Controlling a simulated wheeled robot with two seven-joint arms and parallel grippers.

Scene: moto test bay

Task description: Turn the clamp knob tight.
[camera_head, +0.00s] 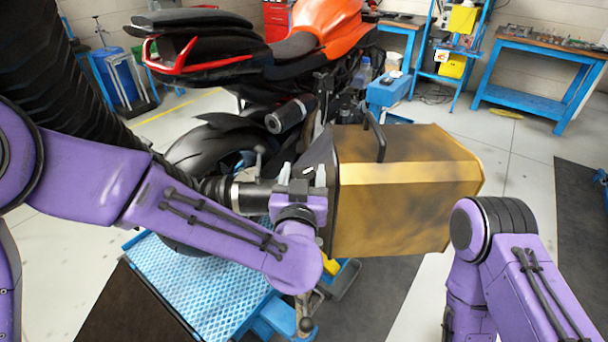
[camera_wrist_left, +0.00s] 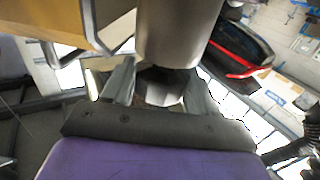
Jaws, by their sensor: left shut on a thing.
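My left gripper (camera_head: 302,178) is at the near left end of the yellow box, beside a grey metal pipe (camera_head: 252,194). In the left wrist view its two fingers (camera_wrist_left: 160,98) stand on either side of a dark, faceted knob (camera_wrist_left: 160,86) and are shut on it. The knob sits against a thick metal cylinder (camera_wrist_left: 178,35), also seen in that view. In the head view my gripper mostly hides the knob, and how tight it is cannot be told. My right arm is at the lower right; its gripper is not in view.
The yellow box (camera_head: 405,190) with a black handle (camera_head: 375,136) stands close to the right of my left gripper. A red and black motorcycle (camera_head: 290,45) is behind. A blue platform (camera_head: 195,280) lies below. Blue workbenches (camera_head: 545,55) stand at the back right.

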